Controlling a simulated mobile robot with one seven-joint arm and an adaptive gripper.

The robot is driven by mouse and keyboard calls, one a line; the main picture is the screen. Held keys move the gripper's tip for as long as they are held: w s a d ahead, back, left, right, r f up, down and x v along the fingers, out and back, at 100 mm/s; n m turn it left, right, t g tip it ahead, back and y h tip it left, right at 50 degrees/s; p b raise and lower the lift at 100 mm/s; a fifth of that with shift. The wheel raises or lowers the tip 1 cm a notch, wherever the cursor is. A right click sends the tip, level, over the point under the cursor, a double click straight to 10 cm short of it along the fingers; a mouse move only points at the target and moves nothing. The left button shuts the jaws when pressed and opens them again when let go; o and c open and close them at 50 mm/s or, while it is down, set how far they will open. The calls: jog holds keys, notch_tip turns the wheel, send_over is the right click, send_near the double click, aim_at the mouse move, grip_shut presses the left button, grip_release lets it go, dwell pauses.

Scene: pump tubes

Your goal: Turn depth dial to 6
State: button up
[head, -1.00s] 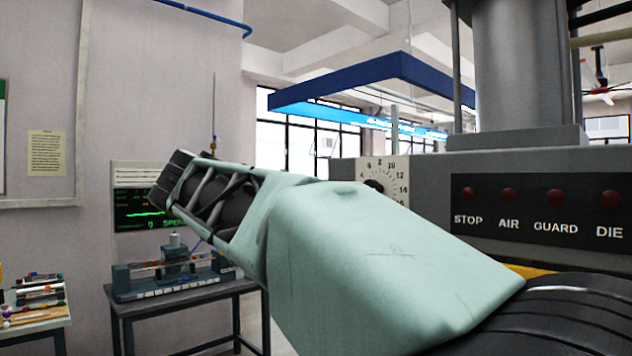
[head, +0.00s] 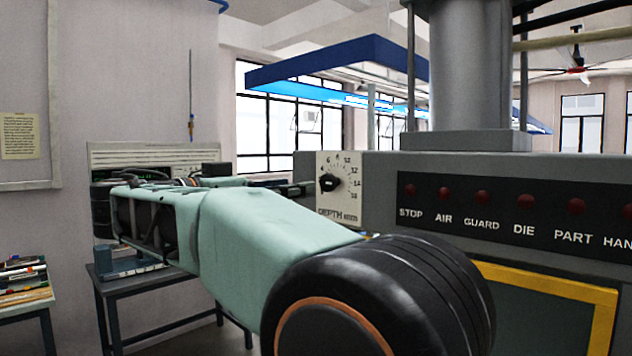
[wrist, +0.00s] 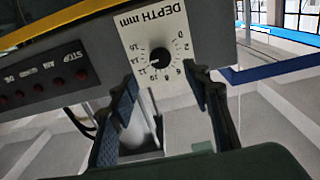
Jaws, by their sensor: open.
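The depth dial (head: 329,183) is a round black knob on a white numbered plate (head: 343,205) fixed to the grey machine. The wrist view shows the dial (wrist: 160,57) with the plate upside down, marked DEPTH mm. The exact number that its pointer marks is too small to read surely. My gripper (wrist: 163,82) is open and empty, with one finger on each side of the plate's lower part in the wrist view. Its fingertips appear short of the knob, not touching it. In the head view my gripper (head: 303,188) is small and partly hidden, just left of the dial.
A dark panel with red buttons (head: 482,198) sits right of the dial, above a yellow-edged frame (head: 560,286). A grey column (head: 470,75) rises from the machine. A table (head: 160,279) stands behind my arm at the left.

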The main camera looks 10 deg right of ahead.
aim_at(325, 184)
jog(key=p+x, duration=0.2)
jog(key=x, duration=0.7)
jog(key=shift+w+d, duration=0.15)
jog(key=c, duration=1.2)
